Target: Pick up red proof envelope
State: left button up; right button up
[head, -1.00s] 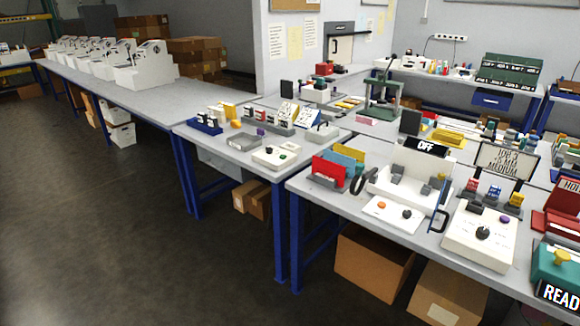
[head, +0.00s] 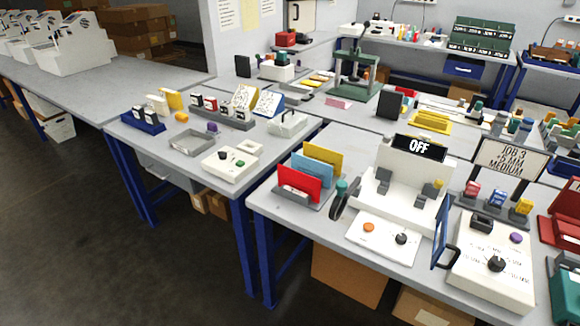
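The red proof envelope (head: 297,184) stands upright in a grey holder (head: 283,203) near the front left corner of the nearest table. It is the front one of three. A blue envelope (head: 312,171) and a yellow envelope (head: 325,157) stand behind it. A dark round object (head: 345,197) with a teal piece (head: 341,188) is close to the right of the holder. Neither of my grippers shows in the head view.
A white plotter (head: 410,190) with an "OFF" sign (head: 418,149) stands right of the envelopes. A white panel (head: 384,238) with knobs lies before it. A table (head: 175,180) with trays and small parts is to the left. Dark floor (head: 90,260) lies open at the front left.

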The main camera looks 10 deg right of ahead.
aim_at(307, 184)
jog(key=z, duration=0.6)
jog(key=i, duration=0.95)
jog(key=z, duration=0.75)
